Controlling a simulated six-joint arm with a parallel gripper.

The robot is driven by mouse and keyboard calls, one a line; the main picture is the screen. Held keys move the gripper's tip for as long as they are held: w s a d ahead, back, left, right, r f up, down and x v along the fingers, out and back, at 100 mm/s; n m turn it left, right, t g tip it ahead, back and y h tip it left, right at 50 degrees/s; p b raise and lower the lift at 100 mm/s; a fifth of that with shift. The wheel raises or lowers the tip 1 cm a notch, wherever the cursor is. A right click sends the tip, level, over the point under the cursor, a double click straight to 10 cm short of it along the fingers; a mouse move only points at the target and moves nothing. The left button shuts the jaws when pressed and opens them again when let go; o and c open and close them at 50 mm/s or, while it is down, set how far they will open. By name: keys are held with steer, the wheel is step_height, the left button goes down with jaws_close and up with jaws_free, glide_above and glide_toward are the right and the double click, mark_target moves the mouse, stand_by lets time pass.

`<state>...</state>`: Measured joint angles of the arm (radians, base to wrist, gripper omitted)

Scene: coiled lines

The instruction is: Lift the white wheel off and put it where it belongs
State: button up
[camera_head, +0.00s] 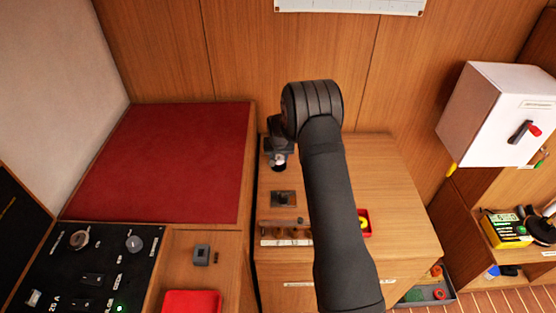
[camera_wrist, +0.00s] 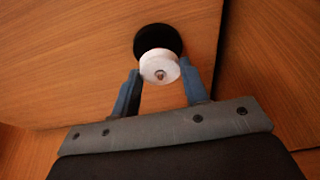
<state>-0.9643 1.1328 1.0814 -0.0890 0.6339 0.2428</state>
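The white wheel (camera_wrist: 160,66) shows between my gripper's fingertips in the wrist view, with a small pin or hub at its centre. A round black shape (camera_wrist: 158,38) lies directly behind it, and I cannot tell how the two join. My gripper (camera_wrist: 160,67) has its two blue fingers on either side of the wheel, close to its rim. Whether they touch it is not clear. In the head view my gripper (camera_head: 278,157) points down over the back left of the wooden cabinet top. A small pale patch shows just below it, and my arm hides part of the top.
A dark square fixture (camera_head: 284,199) and a labelled row of small parts (camera_head: 286,237) lie nearer on the cabinet top. A red tray (camera_head: 366,223) with something yellow is partly behind my arm. A control panel (camera_head: 90,268) and red cushion (camera_head: 165,165) are left; a white box (camera_head: 496,117) hangs right.

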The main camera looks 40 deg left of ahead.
mark_target(279, 156)
steer(key=shift+r, duration=0.15)
steer(key=shift+c, duration=0.5)
steer(key=shift+r, duration=1.65)
steer(key=w+d+r+m+h, duration=0.1)
steer(key=w+d+r+m, duration=0.15)
steer(key=d, duration=1.05)
steer(key=w+d+r+m, duration=0.2)
steer(key=w+d, duration=0.1)
steer(key=d, duration=0.9)
steer(key=shift+t, duration=0.4)
steer(key=a+f, duration=0.2)
steer(key=a, duration=0.1)
steer(key=s+a+f, duration=0.1)
steer(key=a+f, duration=0.1)
steer(key=a, duration=0.2)
steer(key=s+a+f, duration=0.1)
steer(key=a+f, duration=0.1)
steer(key=a, duration=0.1)
steer(key=shift+a+f, duration=0.2)
steer(key=shift+f, duration=0.2)
steer(key=shift+a+f, duration=0.15)
steer(key=shift+f, duration=1.9)
